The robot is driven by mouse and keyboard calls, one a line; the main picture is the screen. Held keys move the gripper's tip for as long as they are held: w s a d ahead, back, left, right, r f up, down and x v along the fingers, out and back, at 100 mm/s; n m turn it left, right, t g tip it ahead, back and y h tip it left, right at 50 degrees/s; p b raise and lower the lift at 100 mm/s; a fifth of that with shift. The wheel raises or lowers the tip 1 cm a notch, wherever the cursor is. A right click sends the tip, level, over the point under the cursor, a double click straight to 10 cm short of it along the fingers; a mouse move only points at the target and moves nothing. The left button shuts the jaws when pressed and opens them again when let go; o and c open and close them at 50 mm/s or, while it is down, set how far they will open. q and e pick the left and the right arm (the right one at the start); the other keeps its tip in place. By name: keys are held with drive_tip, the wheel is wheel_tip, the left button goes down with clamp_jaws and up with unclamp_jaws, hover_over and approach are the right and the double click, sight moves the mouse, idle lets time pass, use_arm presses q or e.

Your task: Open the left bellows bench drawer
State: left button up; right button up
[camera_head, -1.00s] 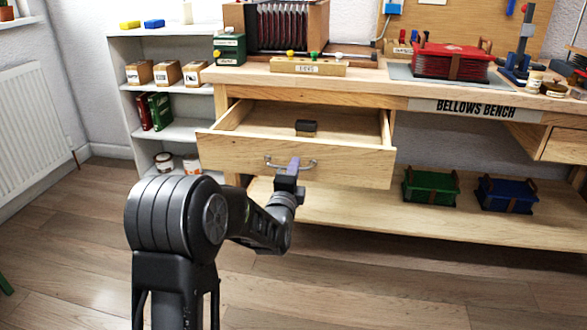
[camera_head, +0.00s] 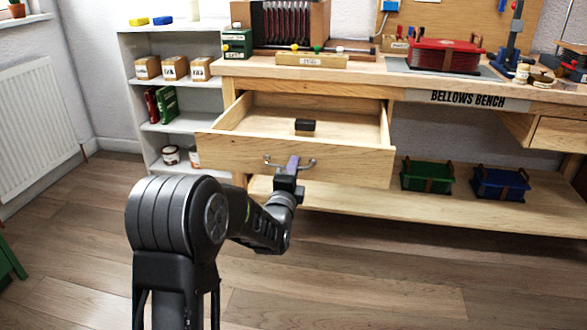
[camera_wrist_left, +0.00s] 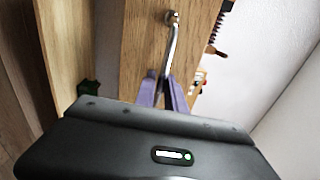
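The left bellows bench drawer (camera_head: 330,165) is pulled well out, and its inside shows. A small dark block (camera_head: 305,126) lies in it. My left gripper (camera_head: 292,163) is at the metal bar handle (camera_head: 275,163) on the drawer front. In the left wrist view the two purple fingers (camera_wrist_left: 162,88) close around the handle bar (camera_wrist_left: 171,45), with the drawer front (camera_wrist_left: 135,50) behind it. My right gripper is not in view.
The bellows bench (camera_head: 370,85) carries a red bellows (camera_head: 445,56) and tools. Green (camera_head: 427,176) and blue (camera_head: 500,183) bellows sit on its lower shelf. Grey shelves (camera_head: 190,123) stand at left. The floor in front is clear.

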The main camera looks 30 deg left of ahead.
use_arm(q)
drive_tip(key=o, duration=0.3)
drive_tip(key=shift+s, duration=0.1)
drive_tip(key=p+v, duration=0.2)
drive_tip(key=v, duration=0.5)
drive_tip(key=shift+s+d, duration=0.1)
drive_tip(key=shift+s, duration=0.15)
idle(0.3)
